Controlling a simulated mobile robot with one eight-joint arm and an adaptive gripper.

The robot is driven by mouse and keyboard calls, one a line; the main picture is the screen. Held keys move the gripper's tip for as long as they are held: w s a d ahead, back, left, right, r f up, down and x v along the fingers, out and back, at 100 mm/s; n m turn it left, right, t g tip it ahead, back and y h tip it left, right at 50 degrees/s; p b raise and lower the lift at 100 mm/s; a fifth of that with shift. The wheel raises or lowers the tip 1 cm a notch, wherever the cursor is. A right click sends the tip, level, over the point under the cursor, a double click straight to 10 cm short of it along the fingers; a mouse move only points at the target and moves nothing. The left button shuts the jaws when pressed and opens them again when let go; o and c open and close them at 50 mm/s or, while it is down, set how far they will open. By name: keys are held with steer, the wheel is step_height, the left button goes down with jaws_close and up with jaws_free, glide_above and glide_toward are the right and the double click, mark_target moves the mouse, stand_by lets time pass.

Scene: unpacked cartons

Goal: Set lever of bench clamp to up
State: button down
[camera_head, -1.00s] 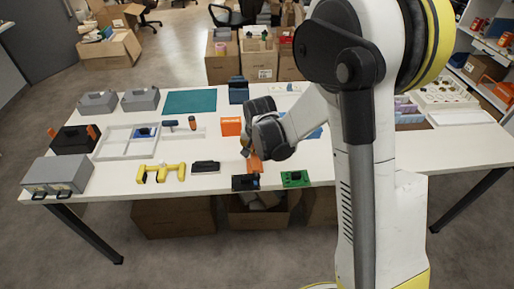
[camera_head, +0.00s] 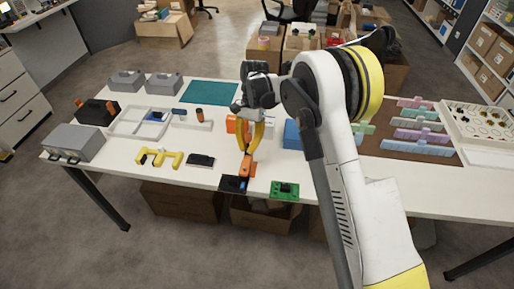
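The bench clamp appears to be the black block (camera_head: 233,184) at the table's front edge, with an orange part (camera_head: 246,169) that looks like its lever. The orange part rises from the block's right side and leans back. My gripper (camera_head: 248,149) points down right at the top of the orange part, its yellow fingers bowed around a gap. The tips meet or overlap the orange top in this view. Whether they grip it or only stand beside it is too small to tell.
A green board (camera_head: 285,190) lies just right of the clamp. A black box (camera_head: 200,160) and a yellow rack (camera_head: 163,157) are to the left. An orange box (camera_head: 232,124) and a blue box (camera_head: 292,134) stand behind. The teal mat (camera_head: 210,92) is clear.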

steer(key=shift+w+g, duration=0.15)
steer(key=shift+g, duration=0.35)
stand_by(0.3)
steer(key=c, duration=1.5)
jaws_free()
steer(key=shift+c, duration=0.2)
steer(key=shift+r, duration=0.1)
steer(key=v, duration=1.1)
steer(key=shift+w+d+r, duration=0.25)
steer(key=shift+w, duration=0.1)
